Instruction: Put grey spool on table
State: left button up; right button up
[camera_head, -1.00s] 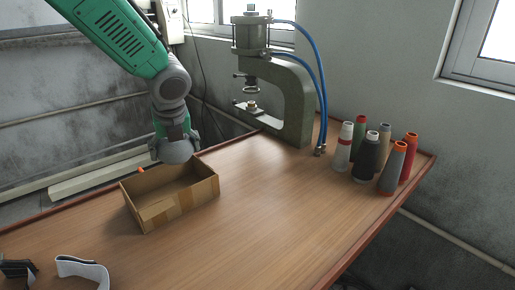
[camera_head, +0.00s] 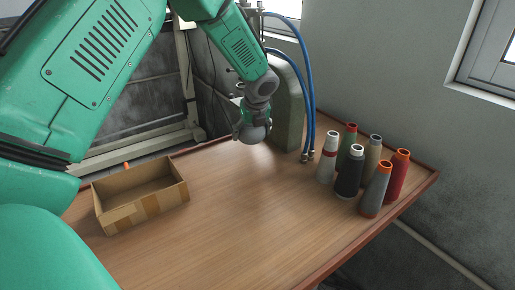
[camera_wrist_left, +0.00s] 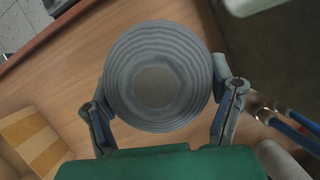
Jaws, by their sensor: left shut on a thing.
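A grey ribbed spool (camera_wrist_left: 158,72) is held in my left gripper (camera_wrist_left: 165,95), seen end-on in the left wrist view with a finger on each side. In the head view my left gripper (camera_head: 249,122) hangs above the back of the wooden table (camera_head: 235,215), in front of the press. The held spool (camera_head: 256,134) shows there as a small grey shape, partly hidden by the fingers. The table below it looks bare. My right gripper is in no view.
Several spools stand at the right, including a black one (camera_head: 349,174), a red one (camera_head: 397,178) and a grey one with orange ends (camera_head: 374,192). A cardboard box (camera_head: 148,209) sits at the left. The press (camera_head: 289,105) with blue hoses stands behind. The table's middle is clear.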

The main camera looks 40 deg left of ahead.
aim_at(252, 152)
pick_arm(q)
notch_tip(252, 152, down, 2)
jog(key=shift+w, duration=0.1)
jog(key=shift+d+f, duration=0.85)
jog(key=shift+f, duration=0.3)
jog(key=shift+d+f, duration=0.1)
jog(key=shift+f, duration=0.3)
jog(key=shift+a+f, duration=0.1)
jog(key=shift+a, duration=0.35)
jog(key=o, duration=1.5)
jog(key=shift+a+f, duration=0.1)
jog(key=shift+a, duration=0.1)
jog(key=shift+a+f, duration=0.1)
jog(key=shift+a, duration=0.1)
jog(key=shift+d+r, duration=0.25)
jog(key=shift+d, duration=0.15)
jog(key=v, duration=1.1)
jog(key=shift+a, duration=0.15)
jog(key=shift+d+r, duration=0.25)
jog(key=shift+r, duration=0.15)
jog(key=shift+d, duration=0.25)
jog(key=shift+a, duration=0.2)
